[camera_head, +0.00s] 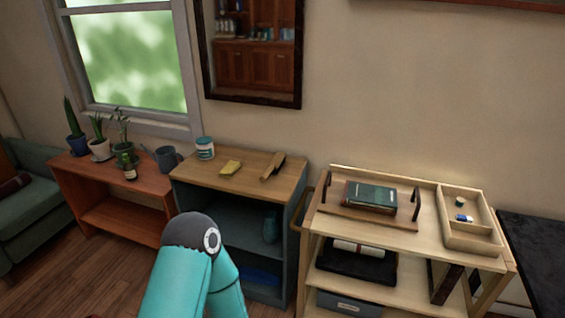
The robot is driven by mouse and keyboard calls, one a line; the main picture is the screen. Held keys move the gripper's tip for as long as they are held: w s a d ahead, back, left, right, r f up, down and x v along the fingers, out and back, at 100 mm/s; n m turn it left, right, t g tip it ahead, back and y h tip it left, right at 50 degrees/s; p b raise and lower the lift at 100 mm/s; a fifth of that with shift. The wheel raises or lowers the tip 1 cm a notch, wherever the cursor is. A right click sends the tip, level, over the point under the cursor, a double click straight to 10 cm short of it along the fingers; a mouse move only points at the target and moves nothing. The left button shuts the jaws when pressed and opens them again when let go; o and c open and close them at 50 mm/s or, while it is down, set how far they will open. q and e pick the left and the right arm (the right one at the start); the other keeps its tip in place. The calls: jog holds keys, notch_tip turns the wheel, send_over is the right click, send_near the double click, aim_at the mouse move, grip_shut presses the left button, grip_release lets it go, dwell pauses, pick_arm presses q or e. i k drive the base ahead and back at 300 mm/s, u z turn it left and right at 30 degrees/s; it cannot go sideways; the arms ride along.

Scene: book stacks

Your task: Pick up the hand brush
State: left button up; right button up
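A wooden hand brush (273,166) lies on the light wood top of the dark blue-grey cabinet (290,187), near its right side. It is slanted, and its bristles are too small to make out clearly. A teal arm link of mine with a dark joint rises from the bottom of the head view, in front of the cabinet. Neither of my grippers shows, so their distance from the brush cannot be seen.
A yellow sponge or cloth (231,168) and a jar (205,148) share the cabinet top. A watering can (167,158) and potted plants (98,142) stand left on the orange wood shelf (72,176). A wooden cart (428,240) with books (371,197) stands right.

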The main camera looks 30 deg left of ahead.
aim_at(278, 160)
jog(key=i, duration=0.9)
jog(key=u, duration=0.05)
